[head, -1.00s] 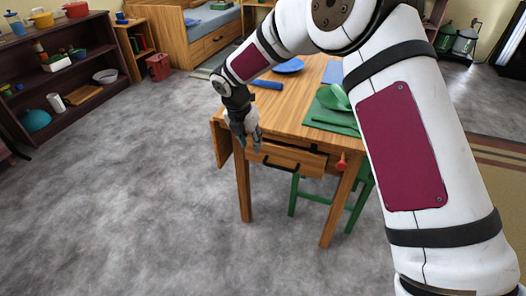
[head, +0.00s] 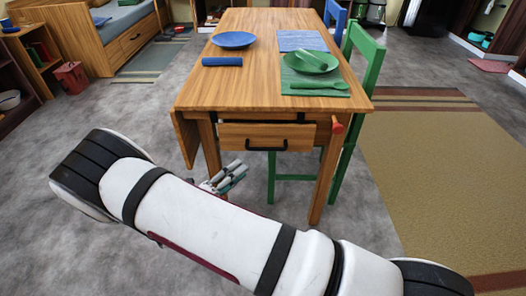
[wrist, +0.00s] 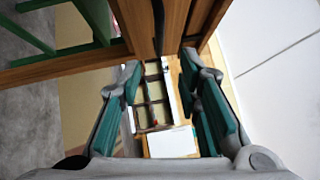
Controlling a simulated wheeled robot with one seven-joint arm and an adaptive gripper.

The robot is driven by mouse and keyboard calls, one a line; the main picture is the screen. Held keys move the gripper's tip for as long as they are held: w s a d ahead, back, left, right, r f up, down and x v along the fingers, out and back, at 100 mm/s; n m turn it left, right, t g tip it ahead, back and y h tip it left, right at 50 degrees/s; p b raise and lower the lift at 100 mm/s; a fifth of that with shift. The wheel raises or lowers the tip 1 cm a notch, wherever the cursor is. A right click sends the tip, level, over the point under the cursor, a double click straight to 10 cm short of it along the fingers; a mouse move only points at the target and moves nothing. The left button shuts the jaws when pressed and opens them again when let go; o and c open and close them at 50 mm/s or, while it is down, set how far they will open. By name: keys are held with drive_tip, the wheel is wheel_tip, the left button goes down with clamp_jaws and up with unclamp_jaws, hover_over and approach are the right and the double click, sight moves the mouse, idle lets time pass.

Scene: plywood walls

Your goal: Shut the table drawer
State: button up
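The wooden table (head: 262,75) stands ahead of me in the head view. Its drawer front (head: 236,135), with a black handle (head: 267,147), is under the near edge. A dark gap shows above the front, which seems to stand a little out of the frame; how far is hard to tell. My gripper (head: 228,178) is lower and left of the drawer front, partly hidden behind my arm. In the wrist view its teal-padded fingers (wrist: 160,75) are apart with nothing held between them. I cannot tell whether it touches the drawer.
A red knob (head: 338,125) sits right of the drawer. A green chair (head: 361,80) stands at the table's right side. Blue plate (head: 234,40), green bowl (head: 312,62) and green mat (head: 300,83) lie on top. A hinged leaf (head: 185,140) hangs left.

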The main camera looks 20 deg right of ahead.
sight(268, 149)
drive_tip(key=b+x, duration=0.2)
drive_tip(key=x, duration=1)
drive_tip(key=shift+d, duration=0.3)
clamp_jaws()
drive_tip(key=shift+w, duration=0.15)
